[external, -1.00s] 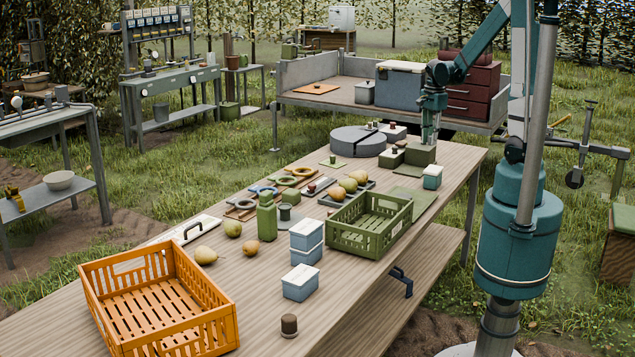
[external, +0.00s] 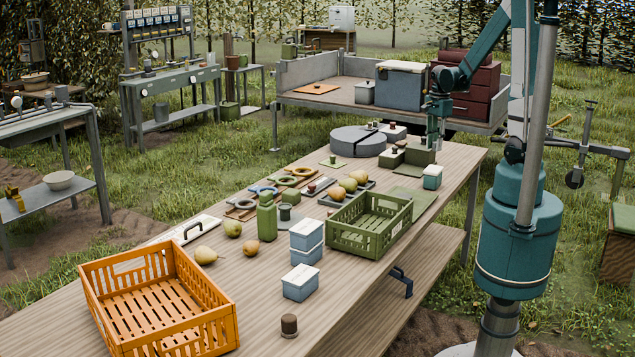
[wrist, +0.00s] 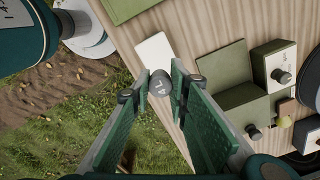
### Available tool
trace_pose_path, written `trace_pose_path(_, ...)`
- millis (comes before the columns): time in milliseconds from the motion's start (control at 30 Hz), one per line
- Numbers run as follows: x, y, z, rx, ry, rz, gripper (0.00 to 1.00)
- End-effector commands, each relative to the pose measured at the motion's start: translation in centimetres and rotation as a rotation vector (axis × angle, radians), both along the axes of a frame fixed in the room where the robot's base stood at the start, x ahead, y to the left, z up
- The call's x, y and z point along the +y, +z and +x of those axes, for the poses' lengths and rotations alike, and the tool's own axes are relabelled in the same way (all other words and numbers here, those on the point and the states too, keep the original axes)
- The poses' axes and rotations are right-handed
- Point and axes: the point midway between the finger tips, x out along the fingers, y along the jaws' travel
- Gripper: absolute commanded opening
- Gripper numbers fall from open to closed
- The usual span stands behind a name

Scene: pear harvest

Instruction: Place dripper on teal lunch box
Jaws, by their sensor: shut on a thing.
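My gripper (external: 434,142) hangs over the far right part of the long wooden table, in front of the olive box. In the wrist view, its green fingers (wrist: 161,78) are shut on a small grey round dripper (wrist: 160,86) with light lettering. The dripper cannot be made out in the external view. The teal lunch box (external: 432,178), with a white lid, stands near the table's right edge, below and a little in front of my gripper.
An olive box (external: 420,155) stands close behind the lunch box; it also shows in the wrist view (wrist: 238,100). A green crate (external: 370,222), an orange crate (external: 155,300) and several blue-grey boxes stand nearer. The table edge is close to the lunch box.

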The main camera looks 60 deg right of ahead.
Motion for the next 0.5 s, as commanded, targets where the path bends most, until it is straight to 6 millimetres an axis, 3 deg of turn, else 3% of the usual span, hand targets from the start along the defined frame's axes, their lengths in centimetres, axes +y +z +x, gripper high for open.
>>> trace_pose_path(233, 0.0, -2.9, 0.0, 0.0, 0.0, 0.0, 0.12)
trace_pose_path(500, 0.0, -3.7, 0.0, 0.0, 0.0, 0.0, 0.12)
